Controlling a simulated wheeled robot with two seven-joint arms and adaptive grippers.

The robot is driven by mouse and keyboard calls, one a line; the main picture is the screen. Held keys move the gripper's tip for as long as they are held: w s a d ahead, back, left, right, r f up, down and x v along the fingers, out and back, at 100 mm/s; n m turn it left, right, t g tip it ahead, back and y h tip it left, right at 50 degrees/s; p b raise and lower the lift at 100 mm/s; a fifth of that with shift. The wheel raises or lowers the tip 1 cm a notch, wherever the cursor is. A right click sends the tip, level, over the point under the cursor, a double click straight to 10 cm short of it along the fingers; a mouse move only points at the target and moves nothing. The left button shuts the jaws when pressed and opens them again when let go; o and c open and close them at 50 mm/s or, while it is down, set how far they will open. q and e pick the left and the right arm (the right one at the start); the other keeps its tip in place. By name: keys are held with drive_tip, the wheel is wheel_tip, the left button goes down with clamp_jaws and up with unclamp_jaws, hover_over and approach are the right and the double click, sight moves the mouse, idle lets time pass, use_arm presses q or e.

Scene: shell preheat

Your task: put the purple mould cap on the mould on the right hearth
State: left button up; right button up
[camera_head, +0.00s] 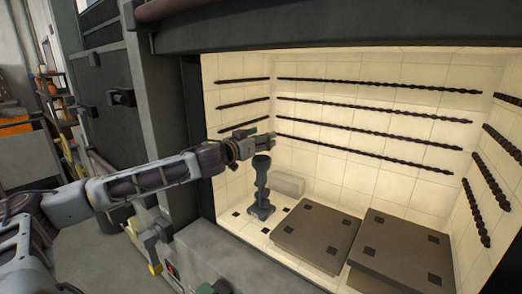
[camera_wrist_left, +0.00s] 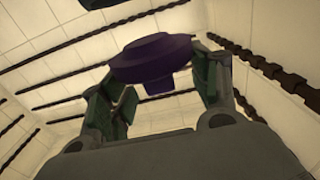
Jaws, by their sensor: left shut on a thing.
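The purple mould cap (camera_wrist_left: 155,58) is a wide disc with a narrower stub below, held between the green-padded fingers of my left gripper in the left wrist view. In the head view my left gripper (camera_head: 262,142) is inside the lit kiln, high above its floor near the left side; the cap is not clearly seen there. The right hearth (camera_head: 405,250) is a brown slab with dark square marks; no mould shows on its visible part. Green tips at the bottom edge look like my right gripper (camera_head: 213,287), mostly cut off.
A dark post on a foot (camera_head: 262,190) stands just below my left gripper, left of the left hearth (camera_head: 317,238), which looks bare. A pale block (camera_head: 288,184) lies behind. Dark twisted rods line the kiln walls. The kiln's top edge (camera_head: 340,32) overhangs the opening.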

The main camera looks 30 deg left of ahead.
use_arm(q)
drive_tip(key=shift+f+b, duration=0.4)
drive_tip(key=shift+f, duration=1.45)
drive_tip(key=shift+f, duration=0.15)
drive_tip(key=o, duration=1)
drive_tip(key=shift+r, duration=0.25)
